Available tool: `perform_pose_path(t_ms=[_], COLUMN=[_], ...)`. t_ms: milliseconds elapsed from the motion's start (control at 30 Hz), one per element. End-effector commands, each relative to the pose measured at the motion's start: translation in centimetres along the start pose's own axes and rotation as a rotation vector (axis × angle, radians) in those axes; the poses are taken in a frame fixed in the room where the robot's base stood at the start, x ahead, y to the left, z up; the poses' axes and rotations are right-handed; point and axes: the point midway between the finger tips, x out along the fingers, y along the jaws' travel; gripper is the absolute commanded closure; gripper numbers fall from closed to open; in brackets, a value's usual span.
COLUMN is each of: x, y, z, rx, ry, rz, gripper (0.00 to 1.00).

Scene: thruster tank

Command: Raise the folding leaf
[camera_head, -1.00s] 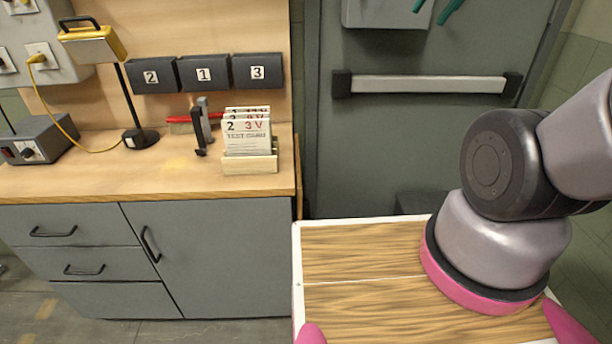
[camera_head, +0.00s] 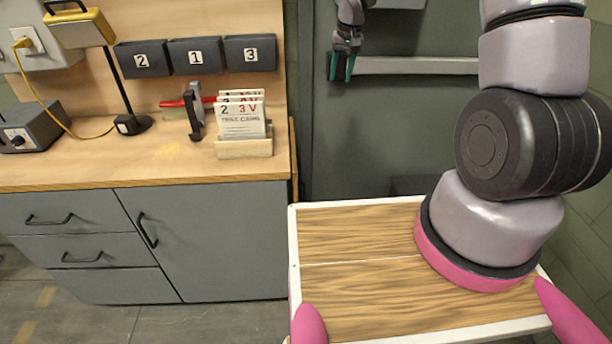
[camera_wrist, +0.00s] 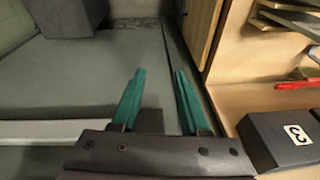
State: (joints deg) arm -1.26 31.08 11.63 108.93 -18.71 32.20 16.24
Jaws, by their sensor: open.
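My gripper (camera_head: 341,68) has teal fingers, is empty, and points down in front of the grey door, right of the bench and above the leaf. In the wrist view its fingers (camera_wrist: 160,72) are apart, left of the panel and not touching it.
The bench top (camera_head: 70,173) carries a card holder (camera_head: 245,148), a black upright clamp-like piece (camera_head: 194,112) and a lamp (camera_head: 132,124). Numbered bins (camera_head: 250,53) hang behind. The door's push bar (camera_head: 420,66) is close to my gripper. A dark box stands low by the door (camera_head: 408,185).

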Motion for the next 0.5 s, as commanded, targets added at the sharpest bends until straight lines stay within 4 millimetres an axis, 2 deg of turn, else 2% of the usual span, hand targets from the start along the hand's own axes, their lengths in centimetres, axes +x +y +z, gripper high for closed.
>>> perform_pose_path(t_ms=[33, 167, 300, 400, 500], x=[3.3, 10.8, 18.9, 24.4, 28.7], y=[-0.6, -2.0, -3.4, -4.3, -5.0], z=[0.1, 0.6, 2.4, 4.3, 6.3], rx=[-0.01, -0.034, -0.05, -0.057, -0.059], ry=[-0.028, -0.077, -0.13, -0.164, -0.193], rz=[-0.006, -0.024, -0.051, -0.072, -0.09], gripper=[0.55, 0.55, 0.55, 0.55, 0.55])
